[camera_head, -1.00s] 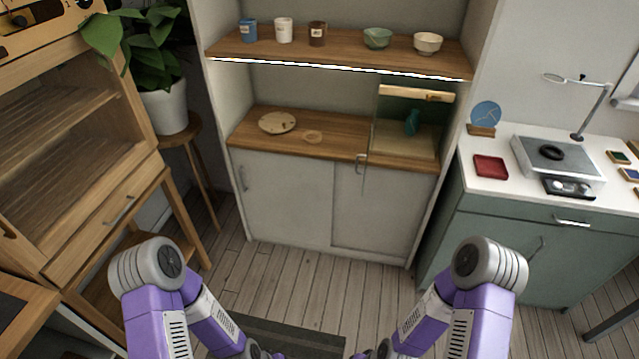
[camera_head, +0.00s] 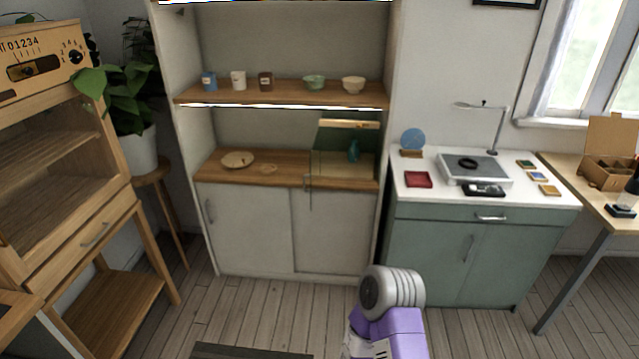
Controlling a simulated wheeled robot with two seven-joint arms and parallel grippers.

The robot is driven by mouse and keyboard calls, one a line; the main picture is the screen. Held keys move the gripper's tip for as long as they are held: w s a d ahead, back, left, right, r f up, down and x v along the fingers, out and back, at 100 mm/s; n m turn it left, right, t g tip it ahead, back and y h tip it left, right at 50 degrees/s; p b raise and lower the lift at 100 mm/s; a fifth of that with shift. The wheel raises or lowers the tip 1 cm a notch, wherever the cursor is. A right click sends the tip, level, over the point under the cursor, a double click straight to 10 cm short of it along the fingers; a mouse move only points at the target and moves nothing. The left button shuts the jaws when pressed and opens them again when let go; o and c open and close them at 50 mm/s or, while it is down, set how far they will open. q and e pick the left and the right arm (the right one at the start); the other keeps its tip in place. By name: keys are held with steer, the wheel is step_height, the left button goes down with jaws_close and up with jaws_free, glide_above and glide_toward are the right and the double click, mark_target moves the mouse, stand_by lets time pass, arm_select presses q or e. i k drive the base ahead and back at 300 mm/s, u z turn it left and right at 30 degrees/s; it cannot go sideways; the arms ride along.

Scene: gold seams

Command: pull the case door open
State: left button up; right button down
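A glass case (camera_head: 333,137) with a pale wooden strip at its top stands on the right part of the cabinet's wooden counter. A teal vase (camera_head: 354,151) is inside it. A small handle (camera_head: 307,182) shows at the case's lower left front corner, by the counter's front edge. The clear glass makes it hard to tell whether the door is shut or ajar. Neither gripper is in view. Only a purple and grey link of my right arm shows at the bottom, well in front of the cabinet.
A wooden plate (camera_head: 238,159) and a small dish (camera_head: 269,169) lie left of the case. Cups and bowls stand on the shelf (camera_head: 290,93) above. A green cabinet (camera_head: 440,245) is at right, a wooden cabinet (camera_head: 62,190) at left. The floor (camera_head: 270,300) between is mostly clear.

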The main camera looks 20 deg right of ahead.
mark_target(311, 168)
steer(key=z, duration=0.6)
steer(key=i, duration=0.85)
steer(key=z, duration=0.25)
